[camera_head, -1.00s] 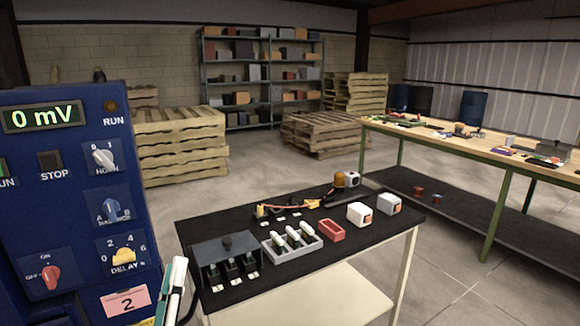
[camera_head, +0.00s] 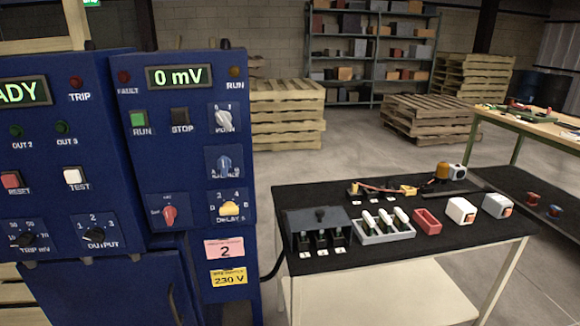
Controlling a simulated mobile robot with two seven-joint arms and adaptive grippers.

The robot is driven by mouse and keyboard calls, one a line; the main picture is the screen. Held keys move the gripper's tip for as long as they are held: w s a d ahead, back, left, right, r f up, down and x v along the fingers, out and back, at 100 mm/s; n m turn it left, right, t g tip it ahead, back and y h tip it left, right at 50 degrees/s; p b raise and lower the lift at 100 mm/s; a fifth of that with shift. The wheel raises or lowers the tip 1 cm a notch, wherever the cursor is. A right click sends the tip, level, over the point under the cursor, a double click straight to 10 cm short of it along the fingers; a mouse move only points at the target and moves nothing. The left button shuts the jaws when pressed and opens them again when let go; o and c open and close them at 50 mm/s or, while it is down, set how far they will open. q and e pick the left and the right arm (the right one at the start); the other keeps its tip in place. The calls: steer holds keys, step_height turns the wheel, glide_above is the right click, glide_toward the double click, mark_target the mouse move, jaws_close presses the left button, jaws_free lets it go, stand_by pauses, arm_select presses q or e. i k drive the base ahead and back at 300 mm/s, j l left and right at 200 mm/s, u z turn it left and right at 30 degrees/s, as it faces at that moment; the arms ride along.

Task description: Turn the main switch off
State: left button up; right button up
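The main switch looks to be the red rotary knob (camera_head: 169,213) on a small plate low on the left of the blue panel with the 0 mV display (camera_head: 178,77). Its handle looks roughly upright; earlier, its plate read ON above and OFF to the left. The labels are blurred now. Neither of my grippers is in view, and nothing touches the knob.
A second blue cabinet with buttons and an OUTPUT knob (camera_head: 95,235) stands at the left. A black-topped table (camera_head: 400,262) with small devices stands right of the panel, close to it. Open floor lies behind.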

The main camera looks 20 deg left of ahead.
mark_target(169, 213)
steer(key=u, duration=1.45)
